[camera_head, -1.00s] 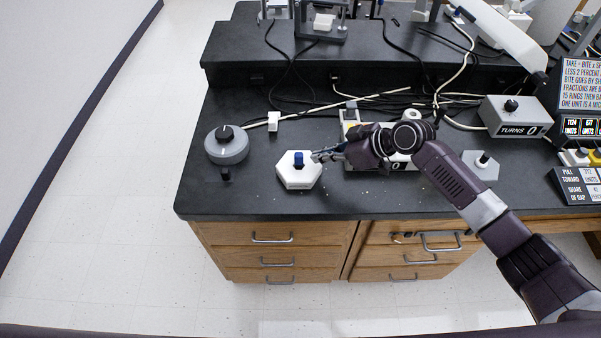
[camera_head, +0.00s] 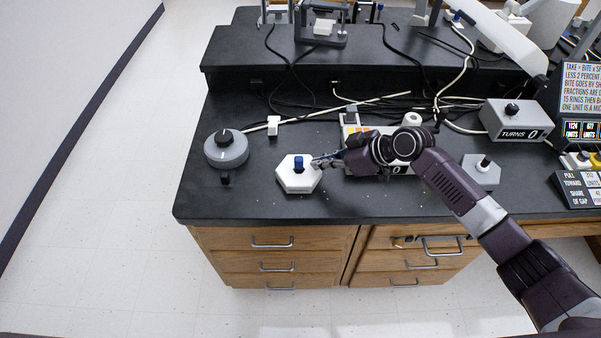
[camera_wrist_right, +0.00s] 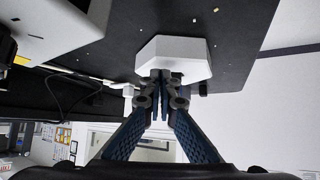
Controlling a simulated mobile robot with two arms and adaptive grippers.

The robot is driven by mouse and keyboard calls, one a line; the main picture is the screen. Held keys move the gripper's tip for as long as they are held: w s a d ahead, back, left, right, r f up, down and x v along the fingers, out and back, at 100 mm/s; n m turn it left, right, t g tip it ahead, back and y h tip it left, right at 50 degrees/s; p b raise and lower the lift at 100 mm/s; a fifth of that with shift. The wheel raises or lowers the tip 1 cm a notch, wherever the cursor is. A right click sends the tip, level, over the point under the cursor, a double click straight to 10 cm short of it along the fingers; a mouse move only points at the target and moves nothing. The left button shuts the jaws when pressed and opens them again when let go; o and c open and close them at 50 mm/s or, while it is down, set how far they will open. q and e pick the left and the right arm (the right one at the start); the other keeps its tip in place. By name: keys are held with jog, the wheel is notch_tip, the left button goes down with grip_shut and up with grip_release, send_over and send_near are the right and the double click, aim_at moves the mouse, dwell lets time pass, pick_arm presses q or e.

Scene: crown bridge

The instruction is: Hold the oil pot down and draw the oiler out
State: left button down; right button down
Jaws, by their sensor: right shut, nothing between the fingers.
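The white hexagonal pot (camera_head: 298,180) stands near the front left of the black bench, and I take it for the oil pot. A blue-topped piece (camera_head: 298,162), seemingly the oiler, stands upright in its middle. My right gripper (camera_head: 318,162) reaches in from the right, low, with its fingertips over the pot's right side, close to the blue piece. Its fingers are shut and empty. In the right wrist view the shut fingertips (camera_wrist_right: 162,78) overlap the white pot (camera_wrist_right: 180,50); the blue piece is not discernible there. Whether the fingers touch the pot is unclear. My left gripper is out of view.
A grey round dial unit (camera_head: 227,152) stands left of the pot. A white unit with orange keys (camera_head: 350,120) stands partly behind my right wrist. A grey TURNS box (camera_head: 515,120) is farther right. Cables lie along the back. The bench's front edge is close below the pot.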

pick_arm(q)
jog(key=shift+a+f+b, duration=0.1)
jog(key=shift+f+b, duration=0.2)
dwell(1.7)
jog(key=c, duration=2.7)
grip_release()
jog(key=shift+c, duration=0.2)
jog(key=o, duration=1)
